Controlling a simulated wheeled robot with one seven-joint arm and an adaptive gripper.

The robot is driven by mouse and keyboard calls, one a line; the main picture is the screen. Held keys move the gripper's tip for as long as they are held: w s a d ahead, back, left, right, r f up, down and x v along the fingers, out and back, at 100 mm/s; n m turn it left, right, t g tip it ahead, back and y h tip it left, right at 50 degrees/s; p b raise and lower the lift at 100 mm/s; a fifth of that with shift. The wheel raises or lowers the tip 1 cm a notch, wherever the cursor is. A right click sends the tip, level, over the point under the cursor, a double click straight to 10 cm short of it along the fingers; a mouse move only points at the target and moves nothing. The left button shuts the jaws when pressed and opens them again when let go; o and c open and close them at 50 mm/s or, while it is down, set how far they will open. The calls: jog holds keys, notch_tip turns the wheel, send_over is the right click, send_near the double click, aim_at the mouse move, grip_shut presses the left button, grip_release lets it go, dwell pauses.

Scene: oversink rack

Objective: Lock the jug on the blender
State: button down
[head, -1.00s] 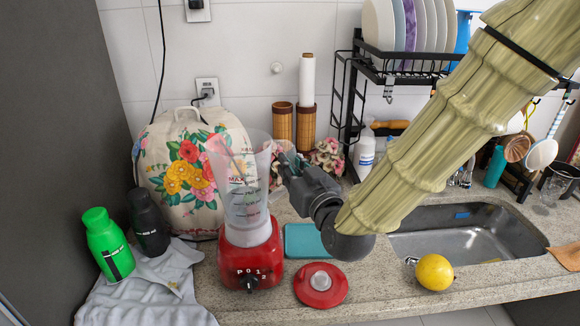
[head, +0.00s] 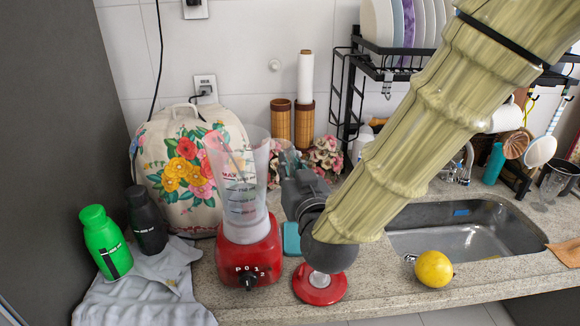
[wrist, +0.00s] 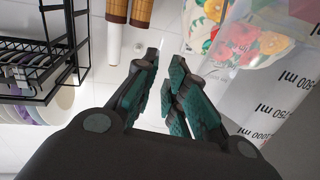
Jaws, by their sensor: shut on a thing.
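The blender's red base (head: 250,259) stands on the counter with its dial facing me. The clear jug (head: 241,190), printed with a volume scale, sits upright on the base. I cannot tell whether it is locked. My gripper (head: 283,160) is at the jug's right side, about halfway up. In the wrist view, my gripper (wrist: 168,68) has its green-padded fingers close together, with the jug (wrist: 262,110) beside them on the right. It is shut on the jug, though the clear part between the fingers is hard to make out. The red lid (head: 320,289) lies on the counter, partly hidden by my arm.
A floral bag (head: 180,165) stands behind the blender. A green bottle (head: 106,240) and a black bottle (head: 147,220) stand left on a grey cloth (head: 150,290). A lemon (head: 433,268) lies before the sink (head: 470,238). A dish rack (head: 345,95) stands behind my arm.

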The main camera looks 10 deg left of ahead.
jog(key=shift+s+f, duration=0.15)
jog(key=shift+f, duration=0.3)
jog(key=c, duration=1.5)
grip_release()
jog(key=shift+o, duration=0.6)
jog(key=shift+r, duration=0.2)
jog(key=o, duration=0.3)
jog(key=shift+w, duration=0.2)
jog(key=shift+o, duration=0.2)
jog(key=shift+r, duration=0.1)
jog(key=shift+b+v, duration=0.35)
jog(key=shift+v, duration=2.65)
jog(key=shift+b, duration=0.5)
